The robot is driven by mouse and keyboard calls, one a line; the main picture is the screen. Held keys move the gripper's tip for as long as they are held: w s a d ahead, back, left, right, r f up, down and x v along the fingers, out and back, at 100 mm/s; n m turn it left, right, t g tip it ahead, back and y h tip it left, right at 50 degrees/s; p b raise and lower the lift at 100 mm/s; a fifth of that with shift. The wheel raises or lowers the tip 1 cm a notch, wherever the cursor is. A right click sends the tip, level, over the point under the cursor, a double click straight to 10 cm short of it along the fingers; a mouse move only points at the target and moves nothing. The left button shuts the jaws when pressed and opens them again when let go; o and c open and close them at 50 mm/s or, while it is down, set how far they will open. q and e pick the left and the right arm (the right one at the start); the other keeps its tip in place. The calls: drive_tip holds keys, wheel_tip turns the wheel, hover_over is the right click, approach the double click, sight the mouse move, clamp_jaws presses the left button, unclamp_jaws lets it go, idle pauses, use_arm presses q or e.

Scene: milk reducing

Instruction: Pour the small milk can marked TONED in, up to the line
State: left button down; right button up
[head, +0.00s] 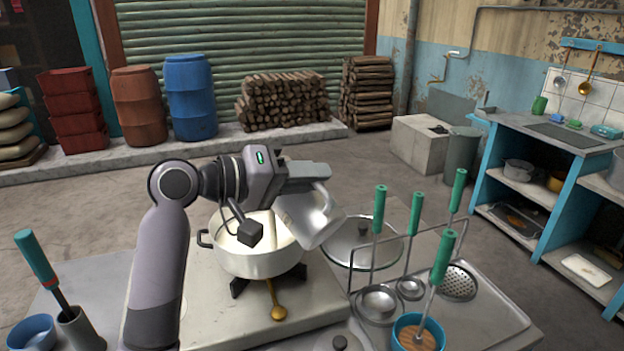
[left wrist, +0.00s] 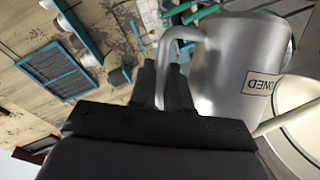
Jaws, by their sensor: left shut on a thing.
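My left gripper (head: 322,178) is shut on the handle of a shiny metal can (head: 312,222), held tilted above the pot with its mouth toward the left. In the left wrist view the can (left wrist: 235,65) shows a label ending in "ONED", and the gripper fingers (left wrist: 168,88) close on its handle. The white two-handled pot (head: 262,264) stands on the stove and holds white milk (head: 232,222). A pale streak (left wrist: 285,118) beneath the can looks like milk, but I cannot be sure. My arm and the can hide part of the pot, and I cannot make out a line.
A round lid (head: 350,250) lies right of the pot. A rack with green-handled ladles (head: 380,300) and a blue cup (head: 405,335) stand at front right. A green-handled tool in a holder (head: 78,325) is at front left.

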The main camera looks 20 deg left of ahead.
use_arm(q)
drive_tip(key=shift+w+a+r+n+t+h, duration=0.15)
drive_tip(key=shift+w+a+r+n+h, duration=0.15)
drive_tip(key=shift+a+n, duration=0.35)
drive_tip(key=shift+w+a+r+n+t+h, duration=0.2)
drive_tip(key=shift+a+r+n+h, duration=0.25)
drive_tip(key=shift+n, duration=0.3)
drive_tip(key=shift+w+a, duration=0.1)
drive_tip(key=shift+a, duration=0.05)
drive_tip(key=shift+a+f, duration=0.1)
drive_tip(key=shift+a, duration=0.05)
